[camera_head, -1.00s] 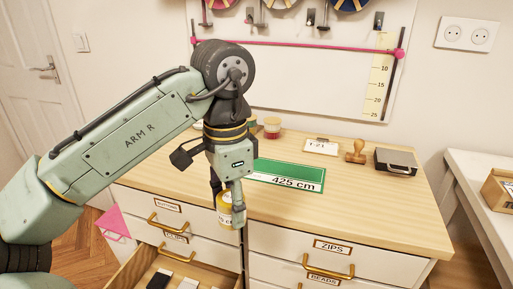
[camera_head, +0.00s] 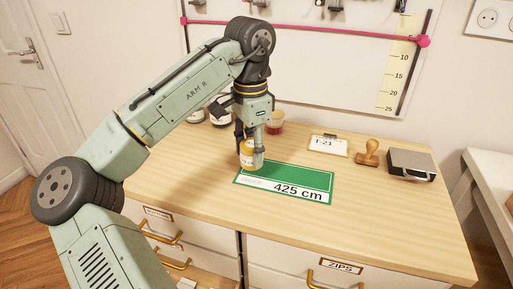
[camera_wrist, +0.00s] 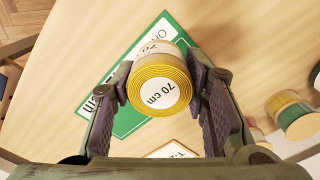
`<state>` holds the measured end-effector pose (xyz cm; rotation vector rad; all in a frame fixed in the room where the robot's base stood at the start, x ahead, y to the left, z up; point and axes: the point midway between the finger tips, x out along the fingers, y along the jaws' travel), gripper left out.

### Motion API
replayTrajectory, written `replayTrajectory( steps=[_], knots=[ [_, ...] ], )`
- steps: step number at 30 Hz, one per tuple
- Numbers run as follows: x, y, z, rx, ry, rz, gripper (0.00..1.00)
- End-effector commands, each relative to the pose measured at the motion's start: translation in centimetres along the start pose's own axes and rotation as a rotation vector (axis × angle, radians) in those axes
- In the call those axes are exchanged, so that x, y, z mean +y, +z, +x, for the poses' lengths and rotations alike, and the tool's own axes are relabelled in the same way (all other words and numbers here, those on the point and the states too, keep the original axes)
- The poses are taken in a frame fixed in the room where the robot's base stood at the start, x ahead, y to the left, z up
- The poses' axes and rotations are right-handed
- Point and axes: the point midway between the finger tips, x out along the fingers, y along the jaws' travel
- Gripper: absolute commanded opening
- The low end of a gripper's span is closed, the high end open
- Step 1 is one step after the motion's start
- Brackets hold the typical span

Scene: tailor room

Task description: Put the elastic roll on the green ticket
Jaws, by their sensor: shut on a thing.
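My gripper (camera_head: 250,150) is shut on a yellow elastic roll (camera_head: 246,155), with a finger on each side of it. In the wrist view the roll (camera_wrist: 160,87) shows a white end marked "70 cm" between the fingertips (camera_wrist: 162,85). The green ticket (camera_head: 312,180), marked "425 cm", lies flat on the wooden dresser top. The roll is over or beside the ticket's upper left part; I cannot tell whether it touches. In the wrist view the ticket (camera_wrist: 130,122) shows behind the roll, partly hidden by it and the fingers.
Other rolls, one of them red (camera_head: 275,122), stand behind my gripper. A "T-21" card (camera_head: 328,146), a wooden stamp (camera_head: 368,152) and a dark metal box (camera_head: 411,165) stand to the right. The dresser top (camera_head: 400,225) is clear in front of them.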

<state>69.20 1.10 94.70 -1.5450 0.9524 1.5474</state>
Motion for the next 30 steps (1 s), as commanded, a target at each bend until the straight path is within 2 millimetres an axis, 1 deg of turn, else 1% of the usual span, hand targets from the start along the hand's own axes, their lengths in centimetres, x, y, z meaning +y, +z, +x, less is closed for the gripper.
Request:
replayTrajectory(
  steps=[1, 3, 10, 12, 15, 18, 29, 30],
  knots=[
    [-0.7, -0.8, -0.2, 0.001, 0.001, 0.000, 0.15],
    [-1.5, -1.5, -0.1, -0.002, 0.000, -0.001, 0.15],
    [-3.1, -2.9, 0.1, -0.002, -0.002, 0.000, 0.15],
    [-3.0, -2.7, 1.4, -0.004, -0.001, -0.001, 0.15],
    [-3.0, -2.7, 2.9, -0.003, -0.002, -0.001, 0.15],
    [-3.0, -2.7, 3.7, -0.001, -0.003, -0.001, 0.15],
    [-3.0, -2.8, 4.2, 0.001, -0.001, -0.001, 0.15],
    [-3.0, -2.8, 4.2, 0.001, -0.001, -0.001, 0.42]
  ],
)
